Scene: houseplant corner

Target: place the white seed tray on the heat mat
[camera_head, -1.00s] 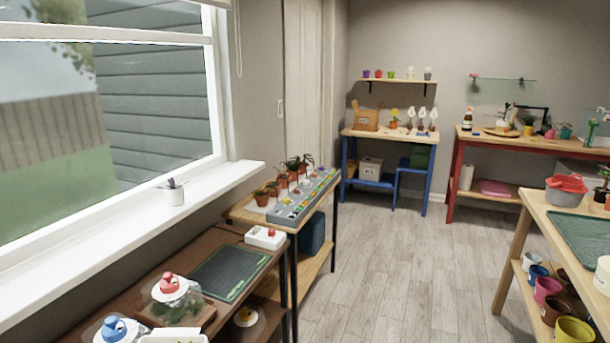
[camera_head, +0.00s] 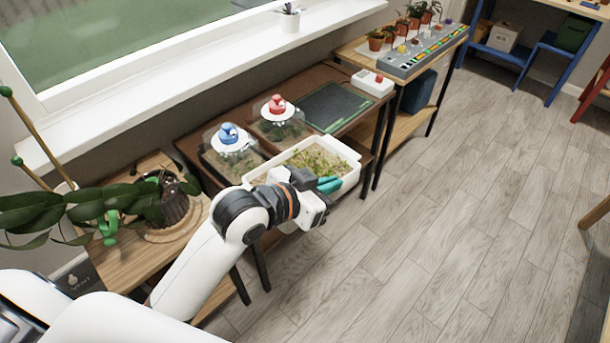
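The white seed tray (camera_head: 350,182), filled with green seedlings, is at the front edge of the dark brown table. The dark heat mat (camera_head: 335,107), with a green border, lies bare on the same table behind the tray and to its right. My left gripper (camera_head: 328,185) has its teal fingers at the near side of the tray, over or against the rim. My wrist and arm hide the tray's near left part. I cannot tell whether the fingers are closed on the wall. My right gripper is not in view.
Two clear domed trays, one with a blue knob (camera_head: 229,133) and one with a red knob (camera_head: 277,104), stand behind the seed tray. A white box with a red knob (camera_head: 372,82) is beyond the mat. A leafy plant (camera_head: 110,205) stands at left.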

